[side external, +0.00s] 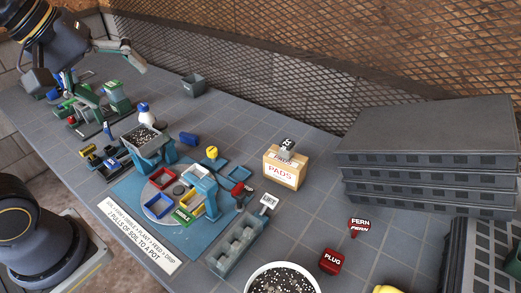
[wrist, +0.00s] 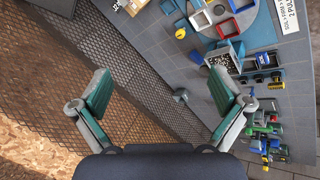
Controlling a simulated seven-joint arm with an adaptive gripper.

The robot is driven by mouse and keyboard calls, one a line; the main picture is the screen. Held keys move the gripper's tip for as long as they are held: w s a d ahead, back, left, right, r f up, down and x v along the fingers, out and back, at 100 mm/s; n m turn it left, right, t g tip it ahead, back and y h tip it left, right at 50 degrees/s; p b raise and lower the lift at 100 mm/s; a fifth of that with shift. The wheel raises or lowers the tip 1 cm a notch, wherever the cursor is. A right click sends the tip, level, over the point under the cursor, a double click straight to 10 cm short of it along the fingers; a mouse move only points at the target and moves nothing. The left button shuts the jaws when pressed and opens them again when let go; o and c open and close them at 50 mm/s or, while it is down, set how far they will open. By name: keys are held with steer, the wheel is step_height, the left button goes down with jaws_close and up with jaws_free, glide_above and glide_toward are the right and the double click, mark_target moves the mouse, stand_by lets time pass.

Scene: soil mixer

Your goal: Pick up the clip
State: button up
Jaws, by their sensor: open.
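I cannot pick out the clip with certainty. A small dark tag-like piece (side external: 287,143) with light lettering stands on the cardboard PADS box (side external: 283,170); its lettering is too small to read surely. My gripper (side external: 98,82) is at the upper left of the side view, above the far left part of the bench. In the wrist view my gripper (wrist: 159,82) has its two green-padded fingers wide apart with nothing between them.
A soil hopper (side external: 142,137) and blue mat (side external: 130,190) with coloured trays fill the middle. Green equipment (side external: 117,97) stands below my gripper. Grey stacked crates (side external: 430,150) stand at the right. A mesh wall (side external: 250,60) runs along the back. Bench around the grey bin is clear.

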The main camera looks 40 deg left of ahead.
steer(key=w+a+r+n, duration=0.3)
steer(key=w+r+n, duration=0.1)
steer(key=w+n, duration=0.45)
steer(key=n+g+y, duration=0.1)
steer(key=n+g, duration=0.5)
steer(key=n, duration=1.3)
glide_above(186, 136)
step_height(186, 136, down, 32)
steer(key=f, duration=1)
steer(key=shift+s+d+f, duration=0.15)
steer(key=shift+s+f, duration=0.05)
steer(key=shift+s, duration=0.05)
steer(key=shift+n, duration=0.25)
steer(key=shift+w+f, duration=0.15)
steer(key=shift+f, duration=1.4)
steer(key=shift+w+f, duration=0.1)
steer(key=shift+f, duration=1.45)
steer(key=shift+c, duration=0.4)
